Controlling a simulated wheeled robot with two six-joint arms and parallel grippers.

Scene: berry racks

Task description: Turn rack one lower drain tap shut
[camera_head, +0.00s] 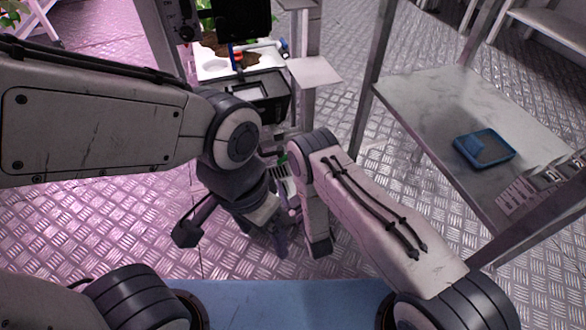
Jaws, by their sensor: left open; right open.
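A rack with a white tray (212,68) stands at the top centre. A small red and blue fitting (238,58) and a blue-ended part (284,47) show at that tray. A small green piece (283,159) shows lower down between my arms; I cannot tell whether it is the lower drain tap. My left gripper (266,236) points down below the green piece, open, with nothing visible in it. My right gripper (290,203) is beside and slightly above it, open, largely hidden by its own arm. The lower part of the rack is mostly hidden behind my arms.
A dark box (265,90) sits below the tray, beside a pale flat plate (315,71) on a post. At right, a metal table (430,100) holds a blue tray (485,148). My two arms are close together.

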